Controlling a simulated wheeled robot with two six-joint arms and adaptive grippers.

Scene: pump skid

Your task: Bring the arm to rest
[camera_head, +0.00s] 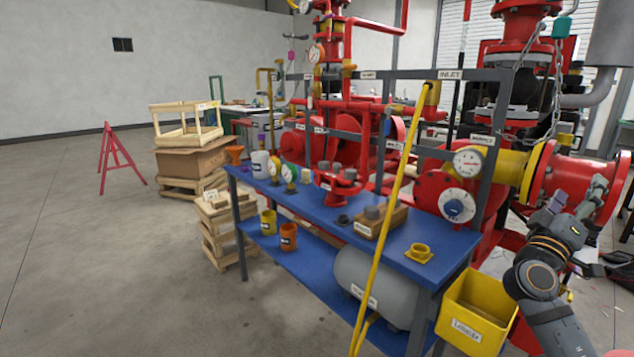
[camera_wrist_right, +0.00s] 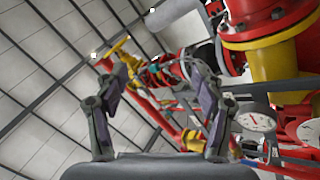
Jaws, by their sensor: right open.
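My right gripper (camera_head: 578,203) is at the right side of the head view, raised beside the red and yellow pipework and above the yellow bin. In the right wrist view its two fingers (camera_wrist_right: 160,92) stand apart with nothing between them. The wrist camera looks up past the fingers at the ceiling, red pipes and a gauge (camera_wrist_right: 257,122). My right arm (camera_head: 540,280) comes up from the lower right corner of the head view. My left gripper is not in either view.
A blue bench (camera_head: 300,205) holds gauges, cups and a brown block. A yellow bin (camera_head: 478,312) stands close to my right arm. A yellow pole (camera_head: 388,220) crosses in front of the bench. Red pipe flanges (camera_head: 580,180) are close behind the gripper. Open floor lies left.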

